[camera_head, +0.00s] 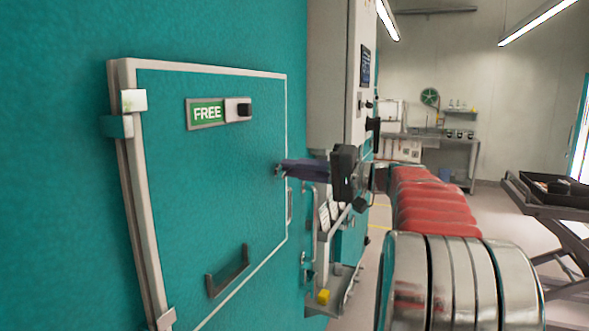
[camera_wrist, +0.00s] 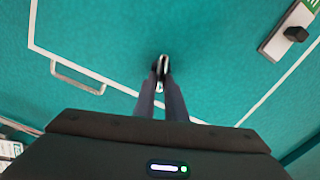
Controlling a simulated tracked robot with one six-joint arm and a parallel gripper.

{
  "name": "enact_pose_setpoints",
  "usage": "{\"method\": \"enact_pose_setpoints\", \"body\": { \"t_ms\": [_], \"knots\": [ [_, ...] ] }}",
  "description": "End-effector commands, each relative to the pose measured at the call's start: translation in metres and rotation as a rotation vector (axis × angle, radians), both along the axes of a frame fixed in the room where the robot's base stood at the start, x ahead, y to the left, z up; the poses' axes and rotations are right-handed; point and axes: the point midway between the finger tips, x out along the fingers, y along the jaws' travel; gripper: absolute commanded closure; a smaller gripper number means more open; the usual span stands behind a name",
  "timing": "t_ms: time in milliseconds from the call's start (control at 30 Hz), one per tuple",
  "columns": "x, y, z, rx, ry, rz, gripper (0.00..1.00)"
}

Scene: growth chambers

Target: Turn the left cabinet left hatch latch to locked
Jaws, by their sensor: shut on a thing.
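The teal left hatch (camera_head: 205,170) with a pale border is closed on the teal cabinet wall. My gripper (camera_head: 279,169) reaches in from the right, and its fingertips are at the hatch near its right edge. In the wrist view my gripper (camera_wrist: 161,74) has its fingers close together on a small dark and shiny latch (camera_wrist: 163,59). The fingers mostly hide the latch, so its turn angle cannot be told. A green sign reading FREE (camera_head: 208,113) is on the upper hatch, with a black knob (camera_head: 244,109) beside it. That knob also shows in the wrist view (camera_wrist: 296,34).
A grey cabinet column (camera_head: 330,80) stands behind my gripper. A lift table with a black tray (camera_head: 550,190) stands at the right, with open floor between.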

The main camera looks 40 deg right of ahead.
Motion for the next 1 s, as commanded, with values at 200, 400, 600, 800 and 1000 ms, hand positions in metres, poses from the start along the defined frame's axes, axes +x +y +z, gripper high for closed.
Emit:
{"method": "enact_pose_setpoints", "body": {
  "t_ms": [200,400,600,800,1000],
  "knots": [
    [0.0009,-0.0041,-0.0040,0.156,0.091,-0.009,1.00],
    [0.0010,-0.0045,-0.0061,0.254,0.149,-0.009,1.00],
    [0.0011,-0.0046,-0.0072,0.300,0.177,-0.010,1.00],
    [0.0012,-0.0048,-0.0078,0.311,0.183,-0.010,1.00],
    [0.0013,-0.0049,-0.0080,0.311,0.183,-0.010,1.00]
  ]
}}
